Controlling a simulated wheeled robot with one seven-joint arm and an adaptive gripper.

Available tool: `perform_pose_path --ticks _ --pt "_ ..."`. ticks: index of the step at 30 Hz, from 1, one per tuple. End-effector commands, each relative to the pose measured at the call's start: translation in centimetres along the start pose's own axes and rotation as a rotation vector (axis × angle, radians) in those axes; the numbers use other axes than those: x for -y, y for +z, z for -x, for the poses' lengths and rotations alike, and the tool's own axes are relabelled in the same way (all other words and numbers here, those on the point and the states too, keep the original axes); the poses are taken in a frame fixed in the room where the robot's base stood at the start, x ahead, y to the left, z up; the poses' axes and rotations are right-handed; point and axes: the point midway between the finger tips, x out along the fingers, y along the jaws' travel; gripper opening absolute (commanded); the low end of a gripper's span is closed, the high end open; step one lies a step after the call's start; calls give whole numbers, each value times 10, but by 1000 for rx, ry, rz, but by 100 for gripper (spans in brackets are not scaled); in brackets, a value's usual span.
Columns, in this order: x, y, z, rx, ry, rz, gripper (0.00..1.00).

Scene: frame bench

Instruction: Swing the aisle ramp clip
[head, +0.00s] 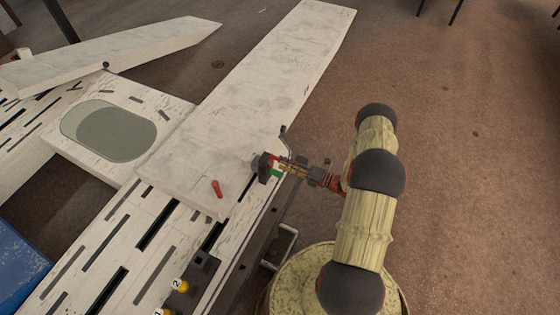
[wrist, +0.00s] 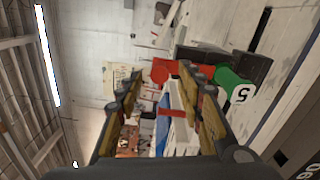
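A small dark clip (head: 263,165) with red and green parts sits on the bench's right edge, beside the lower end of a long pale ramp-like board (head: 275,75). I cannot tell from a label that it is the aisle ramp clip. In the wrist view its red part (wrist: 163,69) lies just past my fingertips, with a green piece (wrist: 228,82) and a white tag reading 5 to the right. My gripper (wrist: 160,76) has its fingers apart, with nothing clearly held between them. In the head view my gripper (head: 286,166) is right beside the clip; contact is unclear.
A red peg (head: 216,188) stands on the board's near end. Yellow knobs tagged 1 and 2 (head: 183,286) are at the bottom. A metal handle (head: 285,246) juts from the bench's right side. A blue object (head: 18,268) is at left. Open floor (head: 470,170) lies right.

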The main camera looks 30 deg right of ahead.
Motion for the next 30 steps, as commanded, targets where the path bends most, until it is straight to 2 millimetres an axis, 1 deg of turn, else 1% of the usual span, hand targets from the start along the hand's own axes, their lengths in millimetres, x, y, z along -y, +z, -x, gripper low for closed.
perform_pose_path --ticks 1,6,9,12,15,18,30 --pt "0 1 12 5 -1 -1 38" --pt "1 1 48 5 -1 -2 38" --pt "1 1 64 3 -1 -1 38" --pt "1 1 77 2 -1 -1 38" --pt "1 0 84 2 -1 -1 38" --pt "0 0 87 0 -1 -1 38" --pt "0 0 88 0 -1 -1 38"
